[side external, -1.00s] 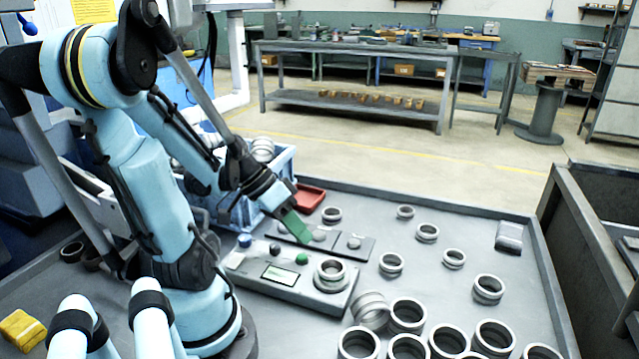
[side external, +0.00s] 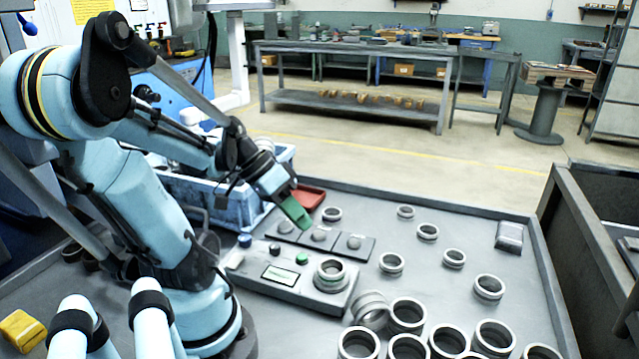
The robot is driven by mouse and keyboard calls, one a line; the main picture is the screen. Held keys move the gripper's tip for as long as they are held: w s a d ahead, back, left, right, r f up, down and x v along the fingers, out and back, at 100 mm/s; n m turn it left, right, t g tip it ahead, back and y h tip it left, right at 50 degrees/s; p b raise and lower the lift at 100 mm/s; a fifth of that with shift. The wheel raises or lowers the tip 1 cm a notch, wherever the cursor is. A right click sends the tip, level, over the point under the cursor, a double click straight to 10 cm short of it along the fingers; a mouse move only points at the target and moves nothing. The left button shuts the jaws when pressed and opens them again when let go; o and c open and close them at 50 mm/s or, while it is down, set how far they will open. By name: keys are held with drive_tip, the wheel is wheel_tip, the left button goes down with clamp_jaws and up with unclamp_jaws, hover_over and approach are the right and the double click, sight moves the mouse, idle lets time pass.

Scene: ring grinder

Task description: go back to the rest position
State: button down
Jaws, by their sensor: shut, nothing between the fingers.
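My gripper (side external: 303,223) has green fingers and points down and to the right. It hangs above the grey pads behind the control box, shut and empty. The grey control box (side external: 262,283) has a small display, a green button (side external: 302,258), a dark button and a blue knob (side external: 245,240). A metal ring (side external: 331,270) sits on the right end of the box. My gripper is apart from the box and the ring, as far as this view shows.
Several metal rings (side external: 407,313) stand on the grey table to the right and front. A blue crate (side external: 225,203) stands behind my arm, with a red tray (side external: 312,196) beside it. Three dark pads (side external: 354,246) lie behind the box. A grey block (side external: 509,237) lies far right.

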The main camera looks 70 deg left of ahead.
drive_tip(key=w+d+y, duration=0.1)
drive_tip(key=w+d+g+y, duration=0.1)
drive_tip(key=w+d, duration=0.2)
drive_tip(key=d, duration=0.1)
drive_tip(key=shift+w+f+m+y, duration=0.25)
drive_tip(key=shift+w+m+y, duration=0.05)
drive_tip(key=shift+y, duration=0.1)
drive_tip(key=w+d+r+m+t+y, duration=0.1)
drive_tip(key=w+d+r+t, duration=0.1)
drive_tip(key=d, duration=0.5)
drive_tip(key=shift+w+r, duration=0.6)
drive_tip(key=shift+w, duration=0.4)
drive_tip(key=c, duration=1.8)
unclamp_jaws()
